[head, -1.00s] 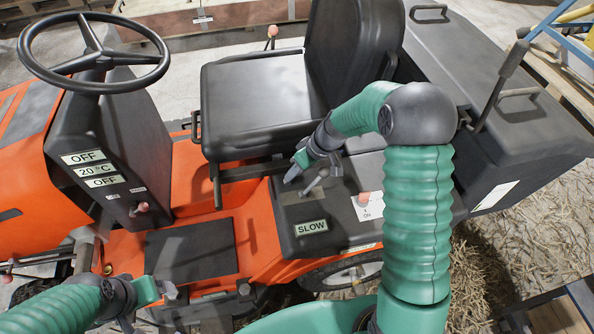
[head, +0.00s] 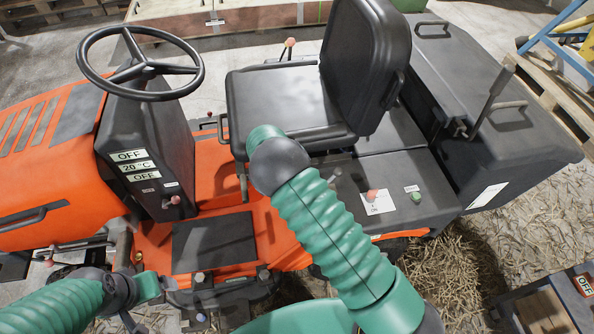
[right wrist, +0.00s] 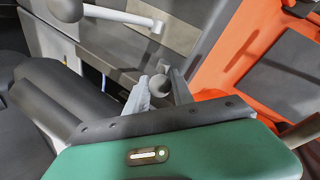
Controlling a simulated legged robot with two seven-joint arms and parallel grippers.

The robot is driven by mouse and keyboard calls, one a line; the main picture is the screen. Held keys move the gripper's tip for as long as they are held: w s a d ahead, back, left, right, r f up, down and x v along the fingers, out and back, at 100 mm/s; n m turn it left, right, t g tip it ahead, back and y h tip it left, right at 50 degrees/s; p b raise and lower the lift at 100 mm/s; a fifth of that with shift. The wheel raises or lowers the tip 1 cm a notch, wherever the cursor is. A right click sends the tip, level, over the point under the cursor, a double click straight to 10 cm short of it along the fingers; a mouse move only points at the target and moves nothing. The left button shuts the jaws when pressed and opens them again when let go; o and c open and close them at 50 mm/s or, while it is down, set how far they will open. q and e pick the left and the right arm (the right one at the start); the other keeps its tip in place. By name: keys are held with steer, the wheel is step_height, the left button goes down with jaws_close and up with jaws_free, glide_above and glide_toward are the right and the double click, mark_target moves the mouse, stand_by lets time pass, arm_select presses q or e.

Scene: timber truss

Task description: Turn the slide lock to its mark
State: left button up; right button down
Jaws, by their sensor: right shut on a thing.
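My right gripper (right wrist: 160,92) shows in the right wrist view, its two grey fingers closed around a grey round-ended knob (right wrist: 160,84). The knob sits low against the dark side of the machine; I cannot tell for sure that it is the slide lock. No mark is readable beside it. In the head view my right arm covers the gripper and the knob, below the front of the black seat (head: 285,105). My left gripper (head: 150,288) is at the lower left of the head view, near the orange footboard, too small and unclear to read its fingers.
The steering wheel (head: 140,62) and the dash with OFF and 20 °C displays (head: 135,168) stand left. A red knob (head: 372,194) and a green button (head: 416,196) are on the console right of my arm. A pale rod (right wrist: 125,17) crosses above my right gripper.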

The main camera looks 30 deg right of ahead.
steer(key=shift+w+f+h+b, duration=0.15)
steer(key=shift+h+b, duration=0.25)
steer(key=shift+h, duration=0.6)
steer(key=shift+a+f+h, duration=0.1)
steer(key=shift+a+h, duration=0.4)
steer(key=shift+a, duration=0.05)
steer(key=shift+d+b, duration=0.2)
steer(key=shift+b, duration=0.1)
arm_select(q)
steer(key=shift+s+f, duration=0.1)
steer(key=shift+f, duration=0.45)
arm_select(e)
steer(key=c, duration=1.4)
jaws_free()
steer(key=shift+a+f+g, duration=0.1)
steer(key=shift+g, duration=0.2)
arm_select(q)
steer(key=shift+f, duration=0.1)
